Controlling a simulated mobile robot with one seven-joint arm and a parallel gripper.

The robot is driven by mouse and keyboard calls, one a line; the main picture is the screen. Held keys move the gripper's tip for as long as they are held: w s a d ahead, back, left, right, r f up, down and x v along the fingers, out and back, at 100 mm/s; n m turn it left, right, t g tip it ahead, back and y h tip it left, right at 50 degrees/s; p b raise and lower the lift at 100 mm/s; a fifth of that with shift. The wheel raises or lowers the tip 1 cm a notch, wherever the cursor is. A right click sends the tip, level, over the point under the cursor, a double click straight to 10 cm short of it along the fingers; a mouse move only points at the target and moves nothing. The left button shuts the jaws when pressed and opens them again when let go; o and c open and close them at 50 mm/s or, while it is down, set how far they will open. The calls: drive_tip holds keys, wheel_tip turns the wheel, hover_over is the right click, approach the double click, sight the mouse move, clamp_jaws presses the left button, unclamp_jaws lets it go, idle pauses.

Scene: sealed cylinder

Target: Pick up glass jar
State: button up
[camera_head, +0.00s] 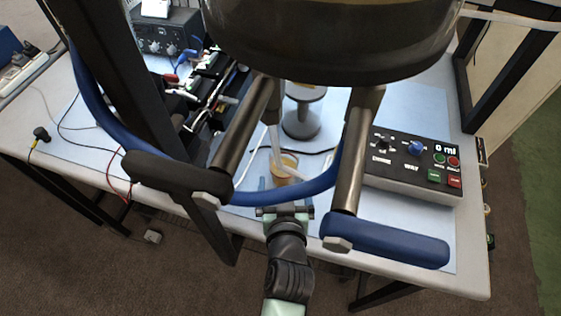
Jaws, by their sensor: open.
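A small glass jar (285,166) with amber contents stands on the pale blue table surface, just beyond my gripper. My gripper (287,200) is open and empty and reaches up from the bottom of the view towards the jar. Its dark fingers are small and partly hard to make out against the table. I cannot tell whether they touch the jar. A pale tube comes down at the jar from above and covers part of it.
A large dark cylinder (330,45) on metal legs hangs over the table. A blue hose (270,195) curves around close to the jar. A grey cylindrical vessel (301,118) stands behind. A control box (415,165) sits right, with cables and electronics left.

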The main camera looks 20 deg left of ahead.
sight(283, 157)
drive_tip(key=x, duration=0.4)
drive_tip(key=shift+w, duration=0.1)
drive_tip(key=shift+r+p+x, duration=0.15)
drive_tip(key=shift+p+x, duration=0.2)
drive_tip(key=shift+x, duration=1)
drive_tip(key=shift+r+p+x, duration=0.15)
drive_tip(key=shift+p+x, duration=0.2)
drive_tip(key=shift+x, duration=1.05)
drive_tip(key=shift+w, duration=0.15)
drive_tip(key=shift+r, duration=0.1)
drive_tip(key=c, duration=1.4)
